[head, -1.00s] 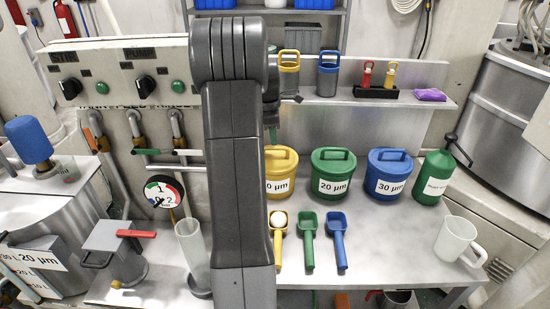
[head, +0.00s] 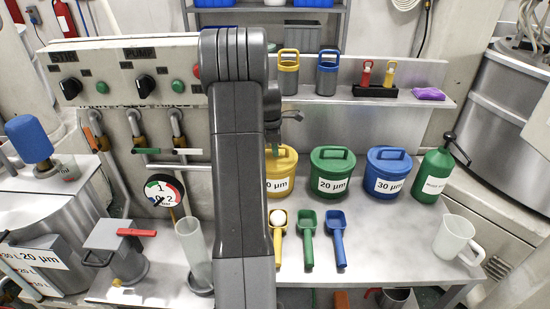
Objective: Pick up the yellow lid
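The yellow lid (head: 284,158) sits on the yellow tub (head: 279,184) labelled with a µm size, partly hidden behind my arm at its left. Its raised handle is mostly covered. My gripper (head: 281,118) shows only as a small dark part beside my arm, above and behind the lid's front edge in the picture. It appears apart from the lid. Its fingertips are too small and hidden to tell whether they are open or shut.
A green tub (head: 332,172) and a blue tub (head: 387,172) stand to the right. Yellow, green and blue scoops (head: 307,240) lie in front. A green bottle (head: 434,172) and a white jug (head: 454,236) stand at the right. The shelf (head: 330,92) holds handled canisters above.

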